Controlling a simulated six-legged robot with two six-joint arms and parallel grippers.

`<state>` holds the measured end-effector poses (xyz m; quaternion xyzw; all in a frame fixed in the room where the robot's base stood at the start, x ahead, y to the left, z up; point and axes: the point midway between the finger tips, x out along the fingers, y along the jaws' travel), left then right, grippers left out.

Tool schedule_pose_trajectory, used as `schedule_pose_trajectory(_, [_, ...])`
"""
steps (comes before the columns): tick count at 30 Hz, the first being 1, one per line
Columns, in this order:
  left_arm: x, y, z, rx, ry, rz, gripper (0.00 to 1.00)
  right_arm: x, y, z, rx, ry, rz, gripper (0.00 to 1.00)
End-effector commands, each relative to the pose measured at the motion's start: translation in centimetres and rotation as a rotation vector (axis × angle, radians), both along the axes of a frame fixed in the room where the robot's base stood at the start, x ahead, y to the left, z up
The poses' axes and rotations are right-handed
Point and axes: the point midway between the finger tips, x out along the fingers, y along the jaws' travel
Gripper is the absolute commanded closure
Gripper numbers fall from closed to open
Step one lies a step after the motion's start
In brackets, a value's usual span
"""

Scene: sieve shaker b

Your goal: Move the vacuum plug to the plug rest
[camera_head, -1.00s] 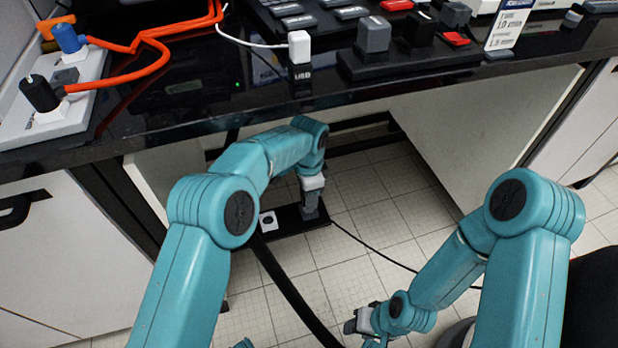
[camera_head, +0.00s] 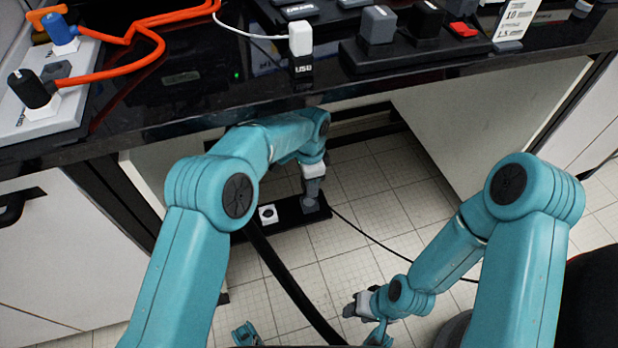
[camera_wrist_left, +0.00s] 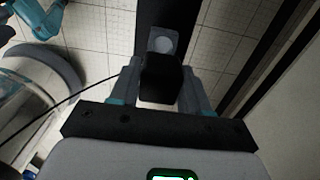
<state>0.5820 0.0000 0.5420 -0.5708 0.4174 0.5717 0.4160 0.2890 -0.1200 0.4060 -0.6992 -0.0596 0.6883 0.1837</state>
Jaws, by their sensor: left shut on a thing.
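My left gripper (camera_head: 313,188) is low under the bench, over a black strip (camera_head: 287,219) on the floor. In the left wrist view its fingers (camera_wrist_left: 160,95) are shut on a black block, likely the vacuum plug (camera_wrist_left: 160,78). The plug is upright at the strip; I cannot tell whether it touches it. A pale square plate with a round mark (camera_head: 267,214) is on the strip beside the gripper; whether it is the plug rest is unclear.
The black bench top (camera_head: 190,95) overhangs the left arm. A white cabinet (camera_head: 65,255) stands at left and a pale panel (camera_head: 480,125) at right. A thin black cable (camera_head: 385,250) crosses the tiled floor from the strip. A thick black hose (camera_head: 285,280) runs nearby.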

Motion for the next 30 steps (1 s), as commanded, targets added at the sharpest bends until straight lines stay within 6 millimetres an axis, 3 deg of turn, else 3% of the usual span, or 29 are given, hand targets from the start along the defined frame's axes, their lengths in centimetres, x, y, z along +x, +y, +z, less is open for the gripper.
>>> schedule_pose_trajectory(1, [0.5,0.1,0.9,-0.006,-0.017,0.007,1.00,0.0,0.0,0.1,0.000,0.000,0.000,0.57])
schedule_pose_trajectory(5, [0.6,0.1,0.4,-0.006,-0.015,0.007,1.00,0.0,0.0,-0.2,0.000,0.000,0.000,0.57])
schedule_pose_trajectory(21, [0.5,0.1,-4.8,-0.003,-0.007,0.003,1.00,0.3,-0.3,-3.8,-0.002,-0.005,-0.012,0.57])
schedule_pose_trajectory(30, [0.5,0.1,-5.4,-0.002,-0.006,0.003,1.00,0.4,-0.4,-4.0,-0.003,-0.007,-0.017,0.57])
